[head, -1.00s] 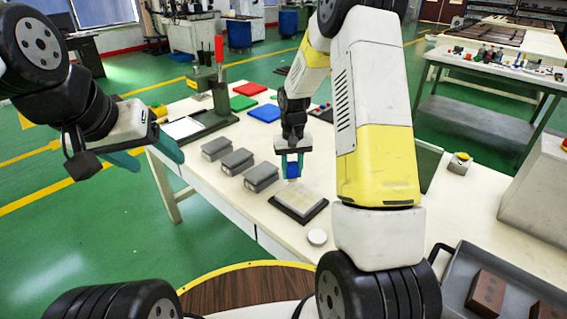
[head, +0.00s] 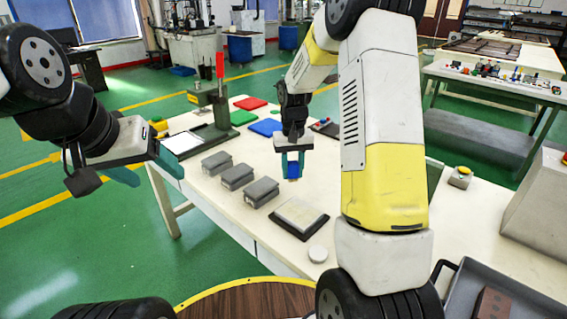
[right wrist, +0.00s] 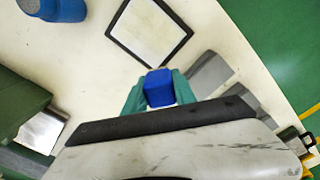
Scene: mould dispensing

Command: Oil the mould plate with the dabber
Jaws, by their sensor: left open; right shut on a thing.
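The mould plate (head: 299,218) is a cream slab in a dark frame, flat on the table; it also shows in the right wrist view (right wrist: 150,32). My right gripper (head: 290,163) is shut on the blue dabber (head: 292,172), which also shows between the teal fingers in the right wrist view (right wrist: 159,90). In the head view the dabber is beyond the plate's far edge and appears above the table, apart from the plate. Its underside is hidden in the wrist view. My left gripper (head: 145,169) is open and empty, off the table's left side.
Grey blocks (head: 261,193) stand in a row left of the plate. A white round piece (head: 318,253) lies near the front edge. Red, green and blue (head: 266,127) flat pieces lie farther back. A grey tray (head: 510,300) is at right.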

